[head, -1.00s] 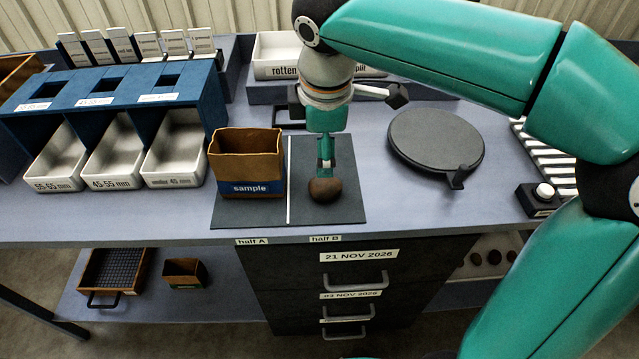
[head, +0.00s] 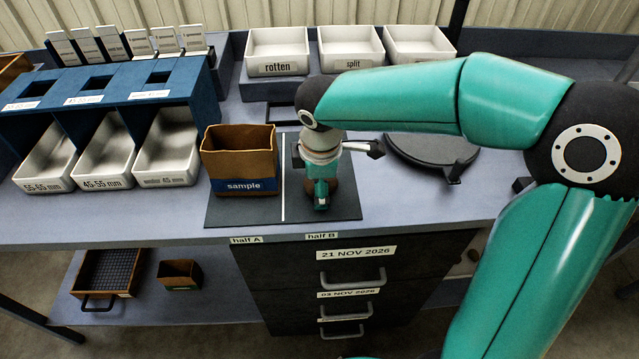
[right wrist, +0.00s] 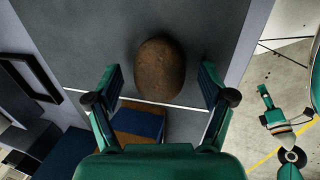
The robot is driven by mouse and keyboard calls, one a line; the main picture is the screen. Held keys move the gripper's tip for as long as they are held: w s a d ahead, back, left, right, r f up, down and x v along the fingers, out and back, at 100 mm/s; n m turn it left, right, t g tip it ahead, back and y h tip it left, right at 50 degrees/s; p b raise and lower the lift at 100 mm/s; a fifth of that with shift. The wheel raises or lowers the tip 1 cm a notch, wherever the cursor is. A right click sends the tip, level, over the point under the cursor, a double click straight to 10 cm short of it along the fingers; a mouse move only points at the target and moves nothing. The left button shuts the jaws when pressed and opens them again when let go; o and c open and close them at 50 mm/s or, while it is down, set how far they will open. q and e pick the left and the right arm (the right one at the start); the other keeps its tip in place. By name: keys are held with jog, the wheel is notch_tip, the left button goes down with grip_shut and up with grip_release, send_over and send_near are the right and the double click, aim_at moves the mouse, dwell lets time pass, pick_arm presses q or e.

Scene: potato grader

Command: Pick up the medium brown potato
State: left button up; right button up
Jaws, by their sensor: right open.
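The brown potato (right wrist: 160,68) lies on the dark mat (head: 350,208), on the half B side of the white line. In the head view my right gripper comes down over it and hides most of it. In the right wrist view my right gripper (right wrist: 161,84) is open, with one finger on each side of the potato and a visible gap at both sides. Whether the fingertips are low enough to flank it fully is hard to tell. My left gripper (right wrist: 266,97) shows small at the right of the right wrist view, over the floor; its jaw state is unclear.
The brown sample box (head: 240,163) stands on half A, close left of my right gripper. White bins marked rotten (head: 277,68) and split (head: 352,65) stand behind. A round dark plate (head: 440,150) lies to the right, partly behind my arm.

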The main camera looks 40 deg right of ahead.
jog(key=shift+w+f, duration=0.1)
jog(key=shift+f, duration=0.2)
jog(key=c, duration=1.3)
jog(key=shift+r, duration=0.15)
